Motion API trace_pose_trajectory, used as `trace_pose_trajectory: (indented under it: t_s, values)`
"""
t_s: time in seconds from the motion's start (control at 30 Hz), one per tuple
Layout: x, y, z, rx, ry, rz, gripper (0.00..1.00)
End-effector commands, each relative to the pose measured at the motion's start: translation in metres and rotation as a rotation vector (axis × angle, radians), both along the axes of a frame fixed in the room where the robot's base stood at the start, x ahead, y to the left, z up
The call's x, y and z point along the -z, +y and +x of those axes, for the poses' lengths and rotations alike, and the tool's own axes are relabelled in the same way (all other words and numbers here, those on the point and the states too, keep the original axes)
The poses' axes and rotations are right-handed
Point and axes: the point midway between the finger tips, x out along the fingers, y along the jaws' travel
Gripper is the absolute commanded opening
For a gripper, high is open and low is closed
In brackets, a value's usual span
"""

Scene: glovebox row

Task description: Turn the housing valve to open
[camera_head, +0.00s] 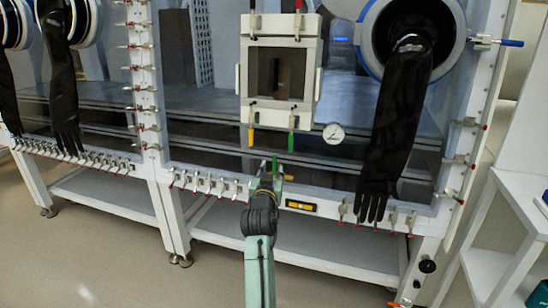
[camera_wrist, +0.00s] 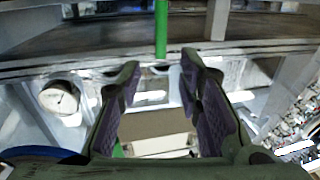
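Slim coloured valve handles sit around the white framed box on the glovebox front. In the head view a yellow handle (camera_head: 251,137) and a green handle (camera_head: 291,141) hang below the box. I cannot tell for certain which one is the housing valve. My gripper (camera_head: 272,170) is below the box, with a small green piece showing at its fingertips. In the wrist view my gripper (camera_wrist: 160,72) has its two fingers apart, with nothing clearly held. A green bar (camera_wrist: 161,28) stands just beyond the fingertips, roughly in line with the gap. Contact is not visible.
A round gauge (camera_head: 333,133) is right of the box; it also shows in the wrist view (camera_wrist: 60,97). A black glove (camera_head: 393,130) hangs at the right. Clamps line the lower edge (camera_head: 210,184). A white shelf (camera_head: 518,200) stands at far right.

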Motion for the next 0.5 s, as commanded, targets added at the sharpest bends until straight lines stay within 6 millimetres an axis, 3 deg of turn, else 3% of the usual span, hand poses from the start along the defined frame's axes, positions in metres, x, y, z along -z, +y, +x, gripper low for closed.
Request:
trace_pose_trajectory:
  t_s: [0.3,0.5]
  values:
    - [-0.003,-0.007,0.059,-0.001,0.000,0.001,0.32]
    - [-0.002,-0.009,0.079,-0.001,-0.001,0.000,0.32]
